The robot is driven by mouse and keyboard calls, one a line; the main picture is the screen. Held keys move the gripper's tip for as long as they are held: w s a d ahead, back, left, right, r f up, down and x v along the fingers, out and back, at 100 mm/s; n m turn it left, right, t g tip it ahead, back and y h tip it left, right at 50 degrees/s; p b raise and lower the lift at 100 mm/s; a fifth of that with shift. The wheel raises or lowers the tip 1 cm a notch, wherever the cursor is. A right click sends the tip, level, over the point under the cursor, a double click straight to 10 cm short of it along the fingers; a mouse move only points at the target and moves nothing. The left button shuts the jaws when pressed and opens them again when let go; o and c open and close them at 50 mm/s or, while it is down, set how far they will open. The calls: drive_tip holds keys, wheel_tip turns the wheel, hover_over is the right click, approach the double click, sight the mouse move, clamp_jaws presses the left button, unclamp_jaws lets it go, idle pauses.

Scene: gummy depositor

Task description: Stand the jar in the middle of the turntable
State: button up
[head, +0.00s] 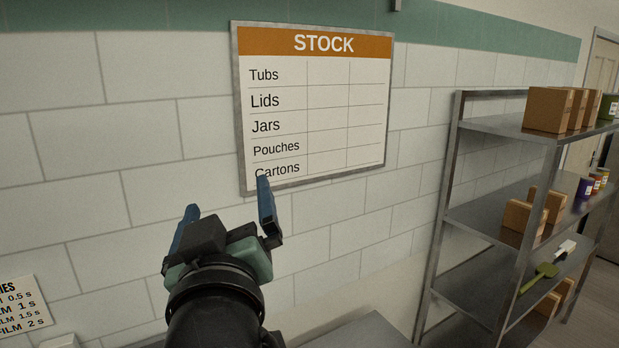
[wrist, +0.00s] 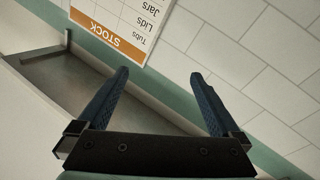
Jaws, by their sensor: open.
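My gripper (head: 229,198) is open and empty in the head view, raised in front of the white tiled wall. Its two blue fingers also show in the wrist view (wrist: 158,88), spread apart with nothing between them. Neither the jar nor the turntable can be made out in either view.
A stock board (head: 316,108) hangs on the wall behind my gripper. A printed sheet (head: 22,305) is at the lower left.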

drive_tip(key=s+d+r+m+t+h, duration=0.2)
drive_tip(key=s+d+r+m+t, duration=0.1)
drive_tip(key=r, duration=0.6)
drive_tip(key=s+d+r+m+t+h, duration=0.2)
drive_tip(key=s+d+r+m+t, duration=0.1)
drive_tip(key=s+d+r+t, duration=0.2)
drive_tip(key=s+d+r, duration=0.2)
drive_tip(key=s+r, duration=0.2)
drive_tip(key=s, duration=0.1)
drive_tip(key=shift+s+d+m+t, duration=0.2)
drive_tip(key=shift+m+t, duration=0.1)
drive_tip(key=shift+m, duration=0.1)
drive_tip(key=shift+f, duration=0.1)
wheel_tip(320, 180, down, 9)
drive_tip(key=b, duration=0.9)
drive_tip(key=shift+a, duration=0.15)
